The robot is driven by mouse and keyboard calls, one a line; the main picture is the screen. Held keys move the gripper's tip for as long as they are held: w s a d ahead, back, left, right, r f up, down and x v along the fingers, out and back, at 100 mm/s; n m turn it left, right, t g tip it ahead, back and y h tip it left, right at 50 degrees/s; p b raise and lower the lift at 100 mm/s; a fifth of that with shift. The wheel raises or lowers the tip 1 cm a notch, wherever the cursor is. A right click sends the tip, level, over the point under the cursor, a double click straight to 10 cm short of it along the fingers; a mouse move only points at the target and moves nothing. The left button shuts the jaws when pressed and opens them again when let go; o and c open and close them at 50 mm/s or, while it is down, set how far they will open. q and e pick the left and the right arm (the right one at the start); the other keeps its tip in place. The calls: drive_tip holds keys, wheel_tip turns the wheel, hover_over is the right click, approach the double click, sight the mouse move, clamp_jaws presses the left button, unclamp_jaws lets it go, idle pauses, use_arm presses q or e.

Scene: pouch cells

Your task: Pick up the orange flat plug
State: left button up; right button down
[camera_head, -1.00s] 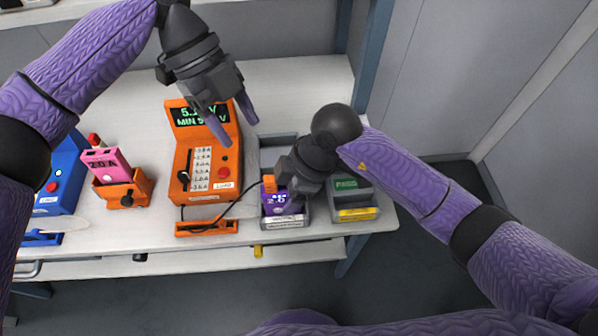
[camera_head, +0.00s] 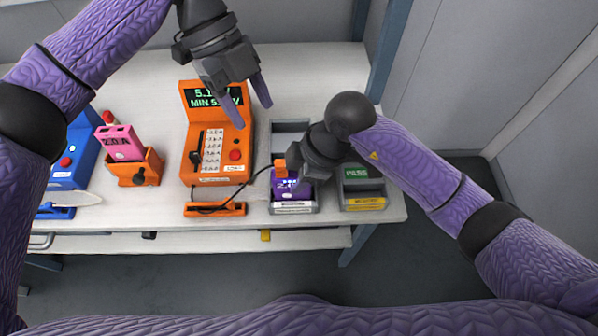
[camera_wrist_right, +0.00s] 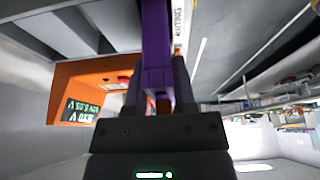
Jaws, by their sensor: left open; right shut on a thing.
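The orange flat plug (camera_head: 280,166) is at the upper left of a purple pouch cell (camera_head: 291,187), which stands in a grey tray (camera_head: 293,208). A black cable runs from the plug to the orange tester (camera_head: 215,165). My right gripper (camera_head: 302,168) is over the cell's top, beside the plug, and hides part of both. In the right wrist view its fingers (camera_wrist_right: 157,88) are closed on a purple slab that looks like the cell. A small orange piece shows between the fingers. My left gripper (camera_head: 254,108) is open and empty above the tester's right side.
A pink cell (camera_head: 121,143) stands in an orange holder (camera_head: 134,168) left of the tester, with a blue tester (camera_head: 77,157) beyond it. A grey-green tray marked PASS (camera_head: 362,188) is to the right of the purple cell. White table (camera_head: 310,80) is clear at the back.

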use_arm(q)
drive_tip(key=shift+o, duration=0.4)
drive_tip(key=n+t+h, duration=0.2)
drive_tip(key=n+t, duration=0.2)
drive_tip(key=n, duration=0.5)
approach(278, 163)
drive_tip(key=x, duration=1.1)
drive_tip(key=shift+r, duration=0.1)
clamp_jaws()
